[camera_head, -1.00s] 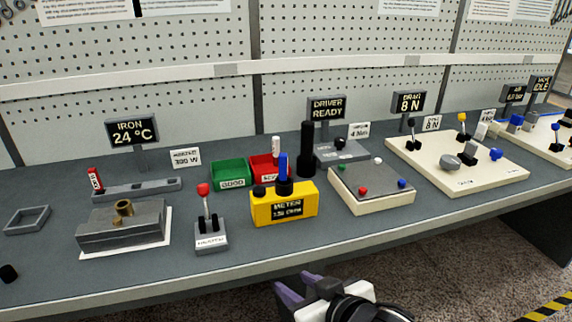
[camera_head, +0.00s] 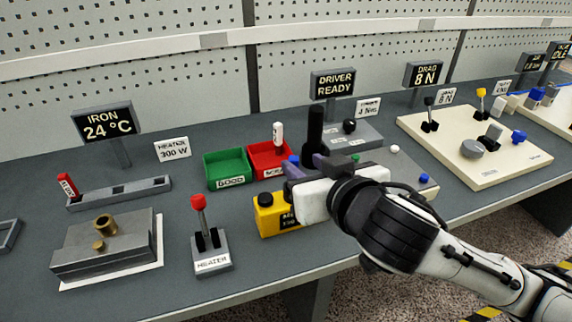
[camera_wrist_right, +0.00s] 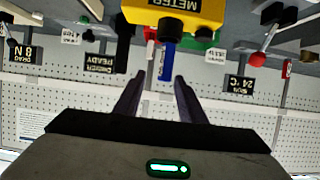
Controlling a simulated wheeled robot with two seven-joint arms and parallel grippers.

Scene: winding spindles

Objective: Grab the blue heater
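The blue heater is a thin blue cylinder upright in the yellow meter block (camera_head: 265,218). In the head view my right gripper hides most of it; a small blue part (camera_head: 293,159) shows by the fingers. In the right wrist view, which looks upside down, the blue heater (camera_wrist_right: 168,58) points from the yellow meter (camera_wrist_right: 190,12) towards the gap between my fingertips. My right gripper (camera_head: 303,167) is open and empty, its two dark purple fingers apart just short of or around the heater's end; I cannot tell which. My left gripper is not in view.
A tall black post (camera_head: 314,128) stands close behind my gripper. Green (camera_head: 227,180) and red (camera_head: 262,172) bins sit behind the meter. A red-knobbed heater switch (camera_head: 212,265) is to its left, beside a grey block with brass parts (camera_head: 105,262). Cream panels (camera_head: 530,165) are at right.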

